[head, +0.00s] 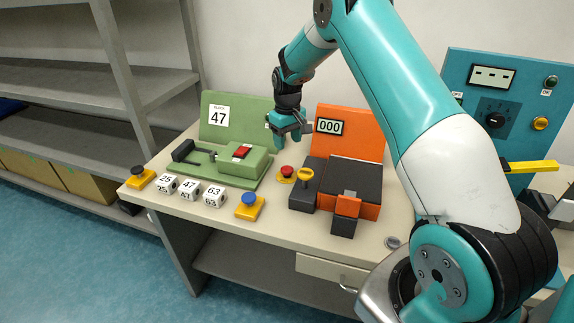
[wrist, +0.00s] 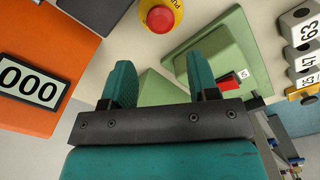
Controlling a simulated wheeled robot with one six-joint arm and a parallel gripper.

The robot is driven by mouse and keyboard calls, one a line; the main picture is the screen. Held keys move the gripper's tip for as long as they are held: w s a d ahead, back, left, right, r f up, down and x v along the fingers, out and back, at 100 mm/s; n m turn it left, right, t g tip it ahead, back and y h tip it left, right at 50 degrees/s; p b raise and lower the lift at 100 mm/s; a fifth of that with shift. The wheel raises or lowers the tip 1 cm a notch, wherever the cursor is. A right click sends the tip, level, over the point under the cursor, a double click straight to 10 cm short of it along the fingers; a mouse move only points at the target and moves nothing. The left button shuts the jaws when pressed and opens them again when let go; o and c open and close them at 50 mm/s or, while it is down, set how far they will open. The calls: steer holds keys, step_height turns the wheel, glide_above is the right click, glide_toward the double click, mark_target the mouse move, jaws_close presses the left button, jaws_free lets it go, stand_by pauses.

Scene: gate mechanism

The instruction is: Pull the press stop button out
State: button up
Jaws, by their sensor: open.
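The press stop button (head: 287,171) is a red mushroom head on a yellow collar, on the table between the green machine and the orange press. It also shows at the top of the wrist view (wrist: 160,18), with part of a "PULL" label on its collar. My gripper (head: 289,137) is above the back of the table, up and behind the button and apart from it. In the wrist view its two teal fingers (wrist: 160,78) are spread with nothing between them. How far the button sits out cannot be told.
The orange press (head: 349,132) with a 000 display stands right of the button, with a yellow-handled lever (head: 306,176) close beside it. The green machine (head: 234,120) is at left. Number cubes (head: 189,188) and a blue button (head: 249,202) line the front.

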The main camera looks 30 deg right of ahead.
mark_target(288, 168)
step_height(288, 168, down, 10)
steer(key=shift+f+p, duration=0.1)
steer(key=shift+p, duration=0.65)
steer(key=shift+c, duration=0.2)
jaws_close()
steer(key=shift+r, duration=0.85)
steer(key=shift+o, duration=0.2)
jaws_free()
step_height(288, 168, up, 18)
steer(key=b, duration=0.2)
steer(key=shift+f+b, duration=0.25)
steer(key=shift+b, duration=0.15)
